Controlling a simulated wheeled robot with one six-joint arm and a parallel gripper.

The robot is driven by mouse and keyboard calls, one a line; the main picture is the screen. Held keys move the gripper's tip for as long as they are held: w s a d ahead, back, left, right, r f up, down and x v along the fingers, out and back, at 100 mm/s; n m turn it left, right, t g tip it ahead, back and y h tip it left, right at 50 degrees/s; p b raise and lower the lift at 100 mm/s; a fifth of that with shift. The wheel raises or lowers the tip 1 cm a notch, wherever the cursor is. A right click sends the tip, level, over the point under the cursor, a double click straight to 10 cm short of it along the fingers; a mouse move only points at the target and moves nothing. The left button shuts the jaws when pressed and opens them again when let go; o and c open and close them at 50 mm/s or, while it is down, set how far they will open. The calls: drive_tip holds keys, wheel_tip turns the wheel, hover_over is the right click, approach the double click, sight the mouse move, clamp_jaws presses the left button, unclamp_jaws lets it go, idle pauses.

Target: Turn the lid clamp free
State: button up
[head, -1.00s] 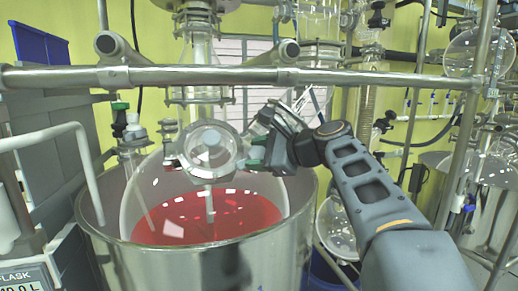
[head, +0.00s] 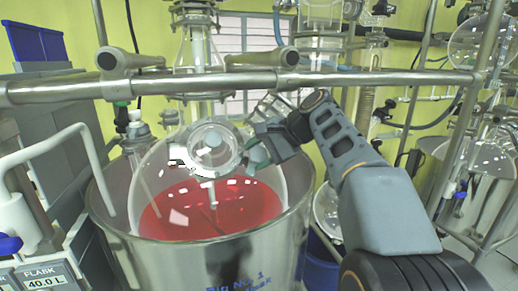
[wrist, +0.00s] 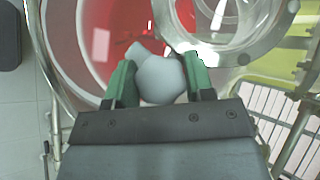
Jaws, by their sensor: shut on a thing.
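A round glass lid (head: 213,148) with a metal clamp ring sits on the shoulder of the large glass flask (head: 160,165), which holds red liquid. A rounded grey knob of the lid clamp (wrist: 160,78) lies between the green fingers of my gripper (wrist: 160,84) in the wrist view. My gripper (head: 258,154) is at the right edge of the lid in the head view, shut on this knob. The lid's glass rim (wrist: 222,28) shows just beyond the fingers, to the upper right. The fingers partly hide the rest of the clamp.
The flask stands in a wide steel pot (head: 225,258). A horizontal steel bar (head: 240,80) crosses in front, above the lid. A white bent pipe (head: 75,135) and a display box (head: 45,277) stand at the left. Other glassware and metal posts crowd the right.

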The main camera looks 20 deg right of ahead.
drive_tip(key=shift+f+n+g, duration=0.3)
idle(0.4)
drive_tip(key=o, duration=0.7)
drive_tip(key=shift+w+a, duration=0.1)
drive_tip(key=shift+o, duration=1.1)
drive_tip(key=shift+r, duration=0.1)
drive_tip(key=shift+r, duration=0.1)
drive_tip(key=v, duration=0.7)
drive_tip(key=shift+r, duration=0.1)
drive_tip(key=shift+d, duration=0.25)
